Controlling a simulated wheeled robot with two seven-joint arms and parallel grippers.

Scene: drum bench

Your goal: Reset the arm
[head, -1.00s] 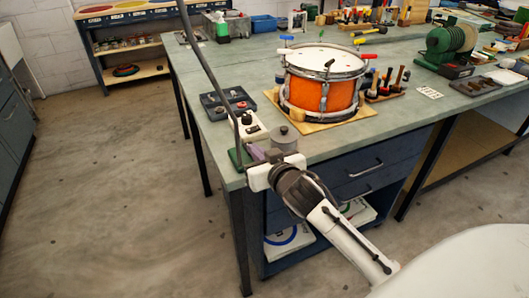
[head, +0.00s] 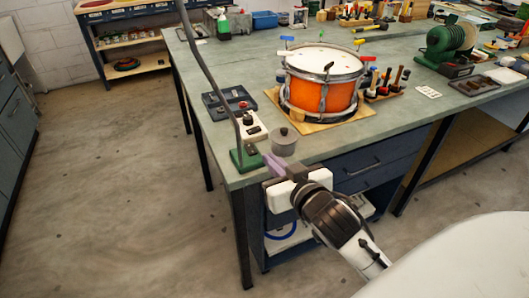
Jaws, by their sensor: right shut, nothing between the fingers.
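My right gripper (head: 268,160) comes in from the lower right on its white and black arm. Its purple-grey fingers are shut with nothing between them. They are at the front left corner of the workbench (head: 220,150), just right of the green base (head: 246,160) of a tall bent grey rod (head: 205,65). A grey cylinder (head: 284,142) stands on the bench just beyond the gripper. Whether the fingers touch the base or the bench edge I cannot tell. My left gripper is not in view.
An orange drum (head: 322,85) stands on a wooden board (head: 290,117). Mallets (head: 385,85) are right of it. The floor at left is clear.

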